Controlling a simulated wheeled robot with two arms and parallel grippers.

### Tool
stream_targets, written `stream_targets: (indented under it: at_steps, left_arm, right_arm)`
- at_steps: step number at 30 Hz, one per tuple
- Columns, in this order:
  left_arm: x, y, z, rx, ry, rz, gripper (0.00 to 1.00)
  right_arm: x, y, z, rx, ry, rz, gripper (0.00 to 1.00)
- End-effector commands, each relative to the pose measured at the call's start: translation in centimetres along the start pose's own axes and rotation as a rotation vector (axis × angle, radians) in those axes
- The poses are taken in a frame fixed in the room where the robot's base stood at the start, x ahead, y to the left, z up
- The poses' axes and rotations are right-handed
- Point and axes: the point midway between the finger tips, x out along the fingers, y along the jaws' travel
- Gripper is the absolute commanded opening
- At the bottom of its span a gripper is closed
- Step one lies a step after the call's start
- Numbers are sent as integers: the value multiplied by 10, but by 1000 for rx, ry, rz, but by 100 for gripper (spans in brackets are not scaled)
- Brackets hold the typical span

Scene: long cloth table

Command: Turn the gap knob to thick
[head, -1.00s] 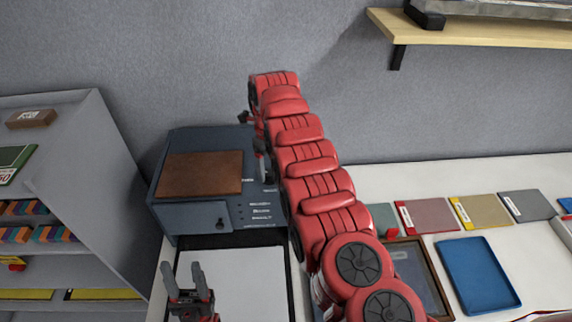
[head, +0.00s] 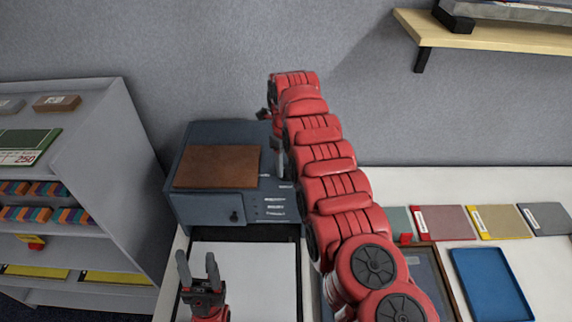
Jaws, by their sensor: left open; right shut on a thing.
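A dark blue-grey machine (head: 207,209) with a brown panel (head: 217,166) on top stands on the table against the wall. A small dark knob (head: 234,216) shows on its front face, beside rows of white markings too small to read. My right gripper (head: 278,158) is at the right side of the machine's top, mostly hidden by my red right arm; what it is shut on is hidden. I cannot tell whether any other knob is behind the arm. My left gripper (head: 199,272) is open and empty, low in front of the machine, over a white sheet.
The white sheet (head: 262,270) lies in a dark tray before the machine. Right of my arm are a blue tray (head: 488,284) and several coloured folders (head: 497,222). A grey shelf unit (head: 110,150) stands left; a wooden wall shelf (head: 500,36) hangs upper right.

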Motion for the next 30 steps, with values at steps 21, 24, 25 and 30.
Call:
stream_targets:
  at_steps: [21, 24, 25, 30]
  left_arm:
    - [-48, 2, 8, 0, 0, 0, 50]
    - [-50, 2, 8, 0, 0, 0, 50]
    - [-50, 2, 8, 0, 0, 0, 50]
    - [-52, 3, 9, 0, 0, 0, 50]
  right_arm:
    - [3, -1, -1, -469, 2, 2, 0]
    - [2, 0, -1, -565, 2, 2, 0]
    - [2, 0, -1, -594, 2, 2, 0]
    - [1, -1, -1, -755, 2, 2, 0]
